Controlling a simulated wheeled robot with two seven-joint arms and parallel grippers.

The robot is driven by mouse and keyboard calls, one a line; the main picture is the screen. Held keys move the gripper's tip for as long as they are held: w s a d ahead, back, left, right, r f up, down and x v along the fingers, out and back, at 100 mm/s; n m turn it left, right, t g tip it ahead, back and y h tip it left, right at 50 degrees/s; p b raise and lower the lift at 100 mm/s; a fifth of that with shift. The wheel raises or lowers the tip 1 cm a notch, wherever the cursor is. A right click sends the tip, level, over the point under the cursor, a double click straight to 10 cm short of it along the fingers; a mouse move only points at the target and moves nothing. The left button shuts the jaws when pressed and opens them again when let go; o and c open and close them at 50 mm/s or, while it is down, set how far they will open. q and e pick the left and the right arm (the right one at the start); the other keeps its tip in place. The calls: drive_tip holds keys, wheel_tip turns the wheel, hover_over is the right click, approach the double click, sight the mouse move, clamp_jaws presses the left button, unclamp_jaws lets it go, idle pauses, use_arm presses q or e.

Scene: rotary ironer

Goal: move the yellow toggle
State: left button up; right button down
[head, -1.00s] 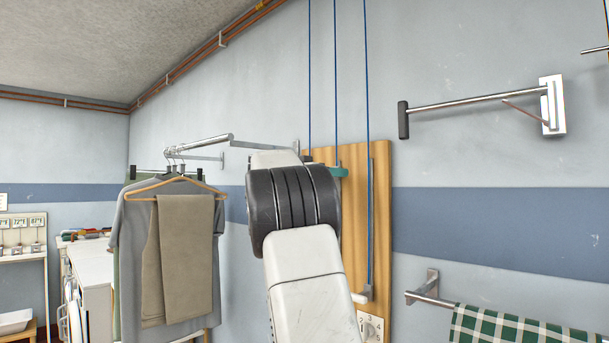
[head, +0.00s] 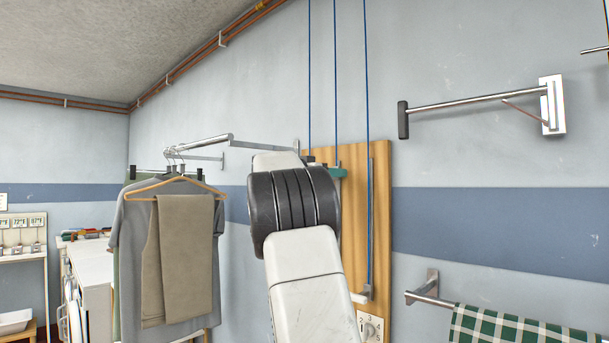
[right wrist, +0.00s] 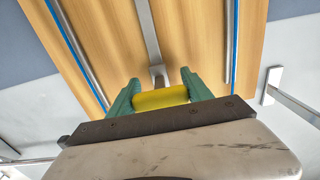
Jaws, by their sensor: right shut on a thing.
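The yellow toggle (right wrist: 160,98) shows in the right wrist view as a short bar between the two teal fingers of my right gripper (right wrist: 158,94). The gripper is shut on it, with a finger at each end. A metal stem rises behind the toggle, in front of the wooden board (head: 380,190). My left gripper is in neither current view.
Blue cords (head: 367,110) run down to the board. A numbered dial (head: 371,327) sits at its foot. A wall bracket arm (head: 460,102) and a rail with a green checked cloth (head: 520,328) are to the right. Clothes (head: 180,260) hang from a rail at left.

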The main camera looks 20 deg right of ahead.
wheel_tip(320, 180, down, 35)
drive_tip(key=shift+s+a, duration=0.1)
drive_tip(key=shift+c, duration=2.2)
unclamp_jaws()
drive_tip(key=shift+r, duration=0.15)
drive_tip(key=v, duration=0.7)
drive_tip(key=shift+a, duration=0.3)
drive_tip(key=shift+s, duration=0.1)
